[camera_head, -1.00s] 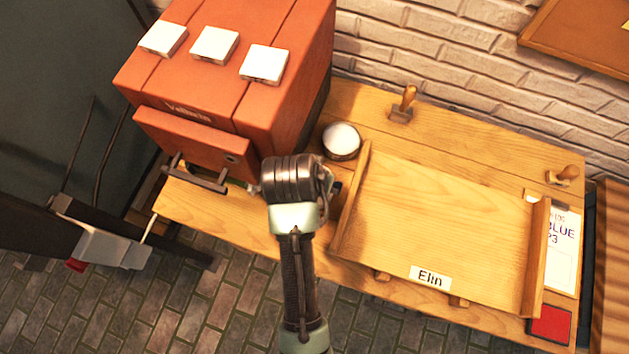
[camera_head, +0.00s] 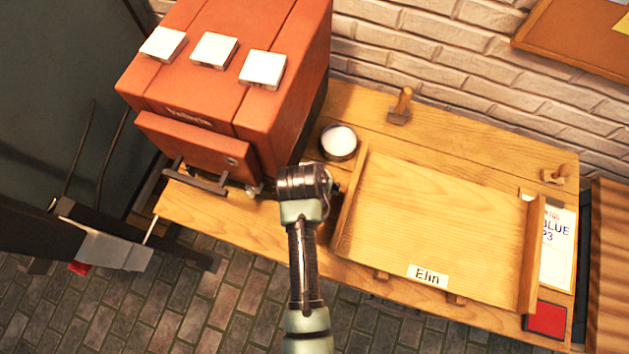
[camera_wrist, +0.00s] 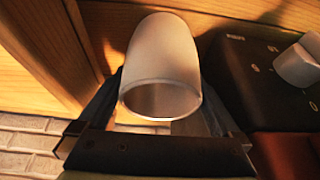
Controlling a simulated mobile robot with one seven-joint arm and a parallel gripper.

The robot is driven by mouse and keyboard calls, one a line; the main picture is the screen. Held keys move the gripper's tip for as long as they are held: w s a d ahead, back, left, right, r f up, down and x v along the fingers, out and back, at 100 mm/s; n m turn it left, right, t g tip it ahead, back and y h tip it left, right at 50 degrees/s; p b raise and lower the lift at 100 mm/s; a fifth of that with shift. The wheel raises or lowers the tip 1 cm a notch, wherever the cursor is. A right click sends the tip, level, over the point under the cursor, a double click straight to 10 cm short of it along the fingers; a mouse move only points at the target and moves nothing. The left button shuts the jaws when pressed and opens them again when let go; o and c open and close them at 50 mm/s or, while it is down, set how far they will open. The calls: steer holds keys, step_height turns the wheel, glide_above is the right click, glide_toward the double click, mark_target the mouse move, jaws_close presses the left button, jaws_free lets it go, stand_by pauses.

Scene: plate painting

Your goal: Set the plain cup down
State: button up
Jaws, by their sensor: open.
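The plain white cup (camera_wrist: 165,60) is in the wrist view, its open mouth facing the camera. It sits between the two fingers of my gripper (camera_wrist: 160,92), which is open around it. Whether a finger still touches the cup is hard to tell. The far end of the cup is close to a wooden surface, but its contact with it is hidden. In the head view my gripper (camera_head: 332,188) is mostly hidden behind my wrist, between the orange machine and the wooden tray. The cup cannot be made out there.
The orange machine (camera_head: 235,90) stands left, the wooden tray (camera_head: 440,225) labelled "Elin" right. A round bowl (camera_head: 339,142) with white contents is just behind my gripper. Two wooden stamps (camera_head: 401,105) (camera_head: 556,174), a printed sheet (camera_head: 557,245) and a red square (camera_head: 546,318) lie around the tray.

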steer(key=c, duration=1.2)
steer(key=shift+c, duration=1.4)
steer(key=shift+r, duration=0.15)
